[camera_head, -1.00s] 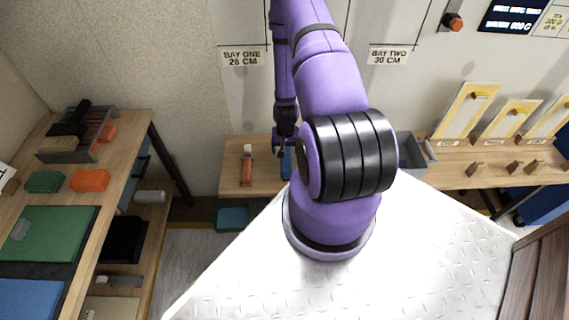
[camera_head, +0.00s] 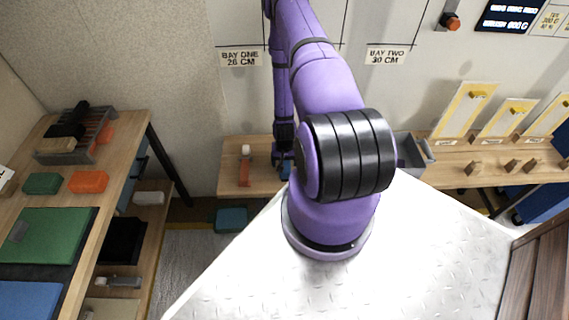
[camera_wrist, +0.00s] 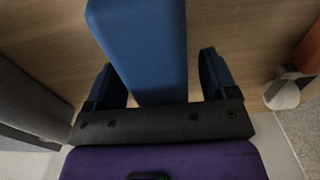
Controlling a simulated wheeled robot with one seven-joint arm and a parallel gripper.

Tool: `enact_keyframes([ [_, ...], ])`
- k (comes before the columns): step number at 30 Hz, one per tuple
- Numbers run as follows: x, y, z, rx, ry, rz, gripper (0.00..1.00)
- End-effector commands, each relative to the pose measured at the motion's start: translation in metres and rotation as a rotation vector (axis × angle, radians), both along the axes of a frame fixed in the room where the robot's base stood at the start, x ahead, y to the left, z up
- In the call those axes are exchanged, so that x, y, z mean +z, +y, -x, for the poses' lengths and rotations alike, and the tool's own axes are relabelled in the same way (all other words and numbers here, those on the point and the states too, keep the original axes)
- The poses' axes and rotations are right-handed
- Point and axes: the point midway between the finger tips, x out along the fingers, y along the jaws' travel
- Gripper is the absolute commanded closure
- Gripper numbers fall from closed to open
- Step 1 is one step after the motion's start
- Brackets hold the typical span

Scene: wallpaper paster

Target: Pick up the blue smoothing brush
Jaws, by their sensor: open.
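The blue smoothing brush (camera_wrist: 145,45) is a long blue block lying on the wooden shelf. In the wrist view it reaches down from the top edge between the two fingers of my gripper (camera_wrist: 160,80). The fingers are open, one on each side of the brush, with a visible gap at the right; contact at the left is unclear. In the head view my gripper (camera_head: 283,162) is down at the shelf, and my arm and gripper hide most of the brush.
An orange tool with a white end (camera_head: 245,168) lies left of my gripper on the shelf (camera_head: 262,188), and shows at the right in the wrist view (camera_wrist: 285,90). A grey bin (camera_head: 411,150) stands to the right. A side bench (camera_head: 60,195) is at the left.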

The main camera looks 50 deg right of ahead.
Motion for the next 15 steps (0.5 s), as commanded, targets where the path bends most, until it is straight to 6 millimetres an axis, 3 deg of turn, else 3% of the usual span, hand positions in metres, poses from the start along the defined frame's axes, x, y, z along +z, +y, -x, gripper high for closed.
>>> enact_keyframes([
  [2,0.0002,0.0,0.0,0.0,0.0,0.0,0.24],
  [9,0.0003,0.0,0.0,0.0,0.0,0.0,0.79],
  [10,0.0003,0.0,0.0,0.0,0.0,0.0,0.83],
  [15,0.0005,-0.0001,-0.0001,0.0,0.0,0.0,0.83],
])
